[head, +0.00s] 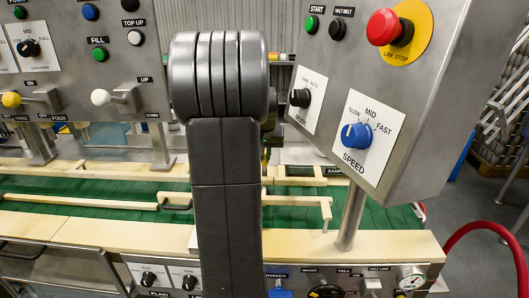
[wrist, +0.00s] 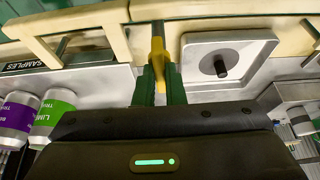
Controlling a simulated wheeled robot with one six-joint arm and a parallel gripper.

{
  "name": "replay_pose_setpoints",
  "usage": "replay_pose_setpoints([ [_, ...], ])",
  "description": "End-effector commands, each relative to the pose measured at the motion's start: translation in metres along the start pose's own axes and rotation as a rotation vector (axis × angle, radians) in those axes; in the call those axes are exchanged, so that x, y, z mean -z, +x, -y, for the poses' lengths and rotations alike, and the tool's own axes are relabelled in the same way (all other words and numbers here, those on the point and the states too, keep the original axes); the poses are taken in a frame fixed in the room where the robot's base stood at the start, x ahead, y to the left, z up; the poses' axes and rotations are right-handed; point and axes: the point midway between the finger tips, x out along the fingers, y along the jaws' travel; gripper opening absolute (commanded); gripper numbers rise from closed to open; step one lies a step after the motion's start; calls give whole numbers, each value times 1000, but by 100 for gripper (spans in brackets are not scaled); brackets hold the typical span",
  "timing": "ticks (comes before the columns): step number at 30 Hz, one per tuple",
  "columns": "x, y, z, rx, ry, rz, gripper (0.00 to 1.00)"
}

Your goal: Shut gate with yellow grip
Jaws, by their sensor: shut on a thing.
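In the wrist view my gripper (wrist: 161,74) has its two dark green fingers closed on the yellow grip (wrist: 158,45). The grip stands upright between the fingertips. Cream rails (wrist: 80,33) lie just beyond it, with a gap where the grip sits; I cannot tell which part is the gate, or how far it is open. In the head view my arm covers the middle, so the grip and my gripper are hidden there.
A square metal plate with a black knob (wrist: 222,64) is right of the grip. Cans (wrist: 48,120) stand at left, near a SAMPLES label. A green belt (head: 100,215) runs behind the cream front ledge.

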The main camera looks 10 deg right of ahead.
Motion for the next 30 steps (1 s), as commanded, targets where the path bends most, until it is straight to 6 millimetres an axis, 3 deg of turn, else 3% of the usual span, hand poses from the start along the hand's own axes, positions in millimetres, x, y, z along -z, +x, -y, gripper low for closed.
replay_pose_setpoints([
  [14, 0, 0, 0, 4, -13, -1, 0],
  [15, 0, 0, 0, 4, -13, -1, 18],
  [18, 0, 0, 0, 4, -13, -1, 32],
  [26, 0, -1, 0, 4, -12, 0, 32],
  [30, 0, -11, 0, 4, -11, -2, 32],
])
